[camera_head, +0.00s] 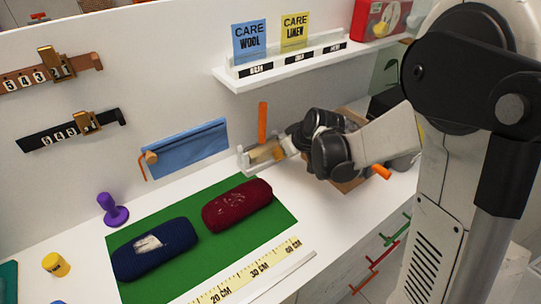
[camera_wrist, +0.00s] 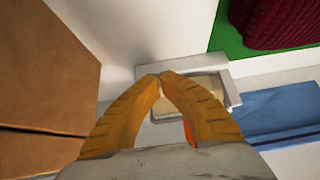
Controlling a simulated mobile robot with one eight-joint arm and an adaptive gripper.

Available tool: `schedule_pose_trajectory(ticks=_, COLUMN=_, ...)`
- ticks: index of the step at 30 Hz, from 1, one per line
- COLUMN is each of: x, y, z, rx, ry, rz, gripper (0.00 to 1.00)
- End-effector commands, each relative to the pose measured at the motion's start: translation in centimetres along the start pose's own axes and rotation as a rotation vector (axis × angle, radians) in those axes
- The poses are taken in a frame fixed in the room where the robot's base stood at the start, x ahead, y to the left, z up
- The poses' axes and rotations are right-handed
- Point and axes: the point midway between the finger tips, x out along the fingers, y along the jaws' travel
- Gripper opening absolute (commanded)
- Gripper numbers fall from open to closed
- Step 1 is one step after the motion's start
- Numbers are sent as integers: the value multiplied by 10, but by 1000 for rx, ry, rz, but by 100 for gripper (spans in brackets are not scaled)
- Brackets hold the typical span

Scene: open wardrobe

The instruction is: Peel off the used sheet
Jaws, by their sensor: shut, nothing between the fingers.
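A beige roller-like piece (camera_head: 264,153) sits in a pale grey holder (camera_head: 245,166) on the white counter against the back panel. An upright orange handle (camera_head: 262,122) rises beside it. In the wrist view the beige surface (camera_wrist: 203,84) shows inside the grey frame (camera_wrist: 236,70), partly hidden behind my fingers. I cannot make out a separate loose sheet edge. My gripper (camera_wrist: 160,75) has its orange fingertips together with nothing between them. In the head view my gripper (camera_head: 277,152) is at the right end of the holder; whether it touches the beige piece is unclear.
A green mat (camera_head: 212,220) holds a navy folded knit (camera_head: 155,249) and a dark red one (camera_head: 237,204). A blue cloth (camera_head: 185,150) hangs on the panel. A brown box (camera_wrist: 45,75) stands close by. A shelf (camera_head: 280,70) with care cards is above.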

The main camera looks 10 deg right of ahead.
Motion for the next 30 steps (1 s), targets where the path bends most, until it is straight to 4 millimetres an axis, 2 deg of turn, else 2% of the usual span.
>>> schedule_pose_trajectory(ticks=30, x=-5, y=0, z=8, rx=0, ry=-1, rz=0, gripper=0)
